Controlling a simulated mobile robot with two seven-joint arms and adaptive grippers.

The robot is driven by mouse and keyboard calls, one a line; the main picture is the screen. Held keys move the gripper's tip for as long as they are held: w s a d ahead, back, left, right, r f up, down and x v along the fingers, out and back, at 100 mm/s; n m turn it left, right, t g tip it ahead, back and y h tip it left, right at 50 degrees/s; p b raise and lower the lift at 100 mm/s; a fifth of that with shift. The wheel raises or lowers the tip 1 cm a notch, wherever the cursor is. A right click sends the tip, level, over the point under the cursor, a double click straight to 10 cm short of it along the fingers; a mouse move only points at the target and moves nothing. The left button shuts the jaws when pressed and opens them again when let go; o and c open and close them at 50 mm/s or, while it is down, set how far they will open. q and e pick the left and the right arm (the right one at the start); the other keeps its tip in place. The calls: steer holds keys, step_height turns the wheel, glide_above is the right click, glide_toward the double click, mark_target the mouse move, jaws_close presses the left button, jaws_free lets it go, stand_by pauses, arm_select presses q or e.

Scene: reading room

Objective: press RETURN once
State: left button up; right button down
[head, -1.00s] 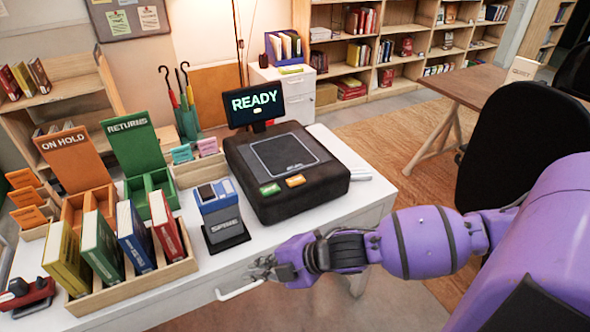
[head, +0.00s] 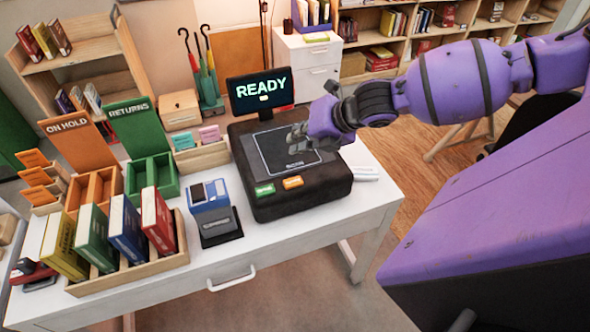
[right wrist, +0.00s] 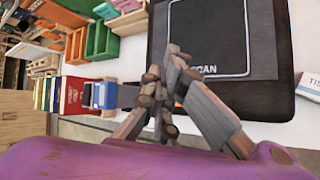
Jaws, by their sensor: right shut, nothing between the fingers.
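A black scanner unit (head: 245,150) stands on the white desk, and its screen (head: 260,90) reads READY. On its front edge are a green button (head: 265,190) and an orange button (head: 293,182); their labels are too small to read. My right gripper (head: 297,139) is shut and empty, over the scanner's dark pad, behind the orange button in the head view. In the right wrist view the closed fingers (right wrist: 170,75) are in front of the pad marked SCAN (right wrist: 208,35); a sliver of orange shows beside them. My left gripper is not in view.
A blue-and-black device (head: 213,212) stands left of the scanner. A wooden book tray (head: 125,275), a green RETURNS bin (head: 152,178) and an orange ON HOLD bin (head: 95,190) are further left. The front strip of the white desk (head: 300,225) is clear.

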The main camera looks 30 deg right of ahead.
steer(key=n, duration=0.2)
glide_above(293, 182)
steer(key=w+d, duration=0.1)
steer(key=d, duration=0.1)
steer(key=f, duration=0.3)
steer(key=f+b, duration=0.1)
steer(key=f, duration=0.3)
steer(key=shift+w+a+f, duration=0.15)
steer(key=shift+w+f, duration=0.05)
steer(key=shift+f, duration=0.65)
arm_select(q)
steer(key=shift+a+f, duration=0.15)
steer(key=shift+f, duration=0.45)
arm_select(e)
steer(key=shift+f, duration=0.1)
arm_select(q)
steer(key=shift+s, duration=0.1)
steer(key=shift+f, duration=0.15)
arm_select(e)
steer(key=shift+f, duration=0.15)
